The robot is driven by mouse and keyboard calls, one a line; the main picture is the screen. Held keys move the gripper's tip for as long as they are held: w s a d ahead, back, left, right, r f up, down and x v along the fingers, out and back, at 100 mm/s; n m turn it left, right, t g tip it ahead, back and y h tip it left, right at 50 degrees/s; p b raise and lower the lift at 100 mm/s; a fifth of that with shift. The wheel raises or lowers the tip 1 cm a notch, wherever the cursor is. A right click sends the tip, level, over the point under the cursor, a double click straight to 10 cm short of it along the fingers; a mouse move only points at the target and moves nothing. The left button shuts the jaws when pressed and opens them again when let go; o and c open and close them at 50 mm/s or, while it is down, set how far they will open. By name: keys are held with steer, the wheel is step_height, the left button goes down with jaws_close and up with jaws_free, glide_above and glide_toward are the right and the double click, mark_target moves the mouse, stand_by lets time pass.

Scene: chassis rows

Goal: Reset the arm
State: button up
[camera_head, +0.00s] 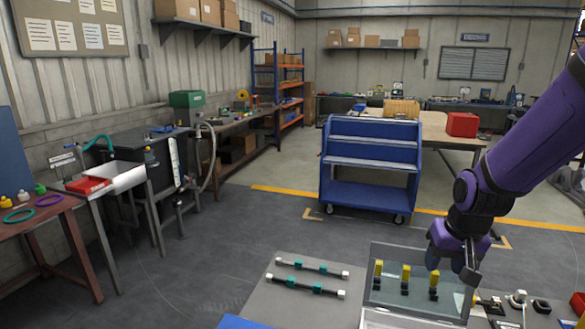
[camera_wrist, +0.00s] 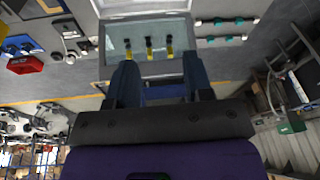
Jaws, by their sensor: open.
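My arm (camera_head: 530,150) is purple and black and reaches in from the right. My gripper (camera_head: 468,272) hangs over the right side of a clear-walled tray (camera_head: 385,299) in the head view. In the wrist view my gripper (camera_wrist: 160,65) has its two dark fingers well apart, with nothing held between them. Several yellow-and-black parts (camera_head: 405,279) stand in a row in the tray. They also show beyond the fingertips in the wrist view (camera_wrist: 149,45).
Two dark rods (camera_head: 305,286) with teal and white pieces lie left of the tray. Small parts (camera_head: 518,300) and a red bin (camera_head: 578,303) are on the right. A blue cart (camera_head: 370,165) stands behind, with open floor (camera_head: 190,280) to the left.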

steer(key=s+r+n+t, duration=0.1)
steer(key=s+r+t, duration=0.1)
steer(key=s+r, duration=1.6)
steer(key=shift+a+r+n+t, duration=0.2)
steer(key=shift+n+t, duration=0.1)
steer(key=shift+n, duration=0.1)
